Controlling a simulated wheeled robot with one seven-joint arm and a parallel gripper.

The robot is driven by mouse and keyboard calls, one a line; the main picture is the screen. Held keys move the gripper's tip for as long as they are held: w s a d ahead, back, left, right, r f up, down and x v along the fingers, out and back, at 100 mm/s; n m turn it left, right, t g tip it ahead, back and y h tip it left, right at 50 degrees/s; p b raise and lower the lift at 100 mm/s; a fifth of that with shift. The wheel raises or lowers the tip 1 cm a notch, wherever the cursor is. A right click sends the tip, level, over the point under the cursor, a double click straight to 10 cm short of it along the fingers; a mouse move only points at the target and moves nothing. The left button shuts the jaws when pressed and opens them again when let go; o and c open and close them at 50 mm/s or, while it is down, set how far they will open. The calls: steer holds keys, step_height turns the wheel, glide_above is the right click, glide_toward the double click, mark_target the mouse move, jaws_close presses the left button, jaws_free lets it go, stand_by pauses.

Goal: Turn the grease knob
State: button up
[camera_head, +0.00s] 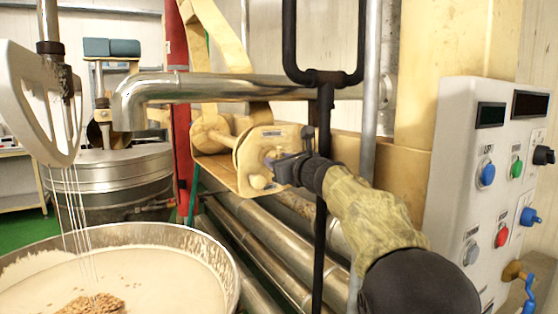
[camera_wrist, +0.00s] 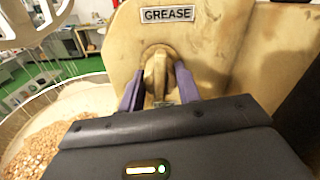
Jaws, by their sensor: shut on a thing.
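The grease knob (camera_wrist: 156,75) is a worn tan knob on a tan plate, below a label reading GREASE (camera_wrist: 167,14) in the wrist view. My gripper (camera_wrist: 158,88) has its two purple fingers on either side of the knob, shut on it. In the head view my gripper (camera_head: 272,168) reaches the tan bracket (camera_head: 246,160) from the right. The knob is mostly hidden there behind the fingers.
A kettle of pale nougat (camera_head: 150,262) with nuts stands at the lower left, under a whisk-like mixer (camera_head: 40,100). A black upright pipe (camera_head: 323,150) stands close to my arm. A control panel (camera_head: 490,190) with buttons is at the right. Steel pipes run below.

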steer(key=m+p, duration=0.1)
steer(key=m, duration=0.3)
steer(key=shift+r+m+p, duration=0.15)
steer(key=shift+m+p, duration=0.15)
steer(key=shift+m, duration=0.1)
steer(key=m+p, duration=0.1)
steer(key=m, duration=0.3)
steer(key=shift+p, duration=0.4)
steer(key=m+p, duration=0.2)
steer(key=m, duration=0.3)
steer(key=m+p, duration=0.2)
steer(key=m, duration=0.2)
steer(key=shift+r+m, duration=0.1)
steer(key=shift+m, duration=0.2)
steer(key=m+p, duration=0.3)
steer(key=m, duration=0.1)
steer(key=m+p, duration=0.2)
steer(key=m, duration=0.2)
steer(key=m+p, duration=0.2)
steer(key=m, duration=0.2)
steer(key=shift+m+p, duration=0.3)
steer(key=shift+p, duration=0.1)
steer(key=shift+m+p, duration=1)
steer(key=shift+m, duration=1)
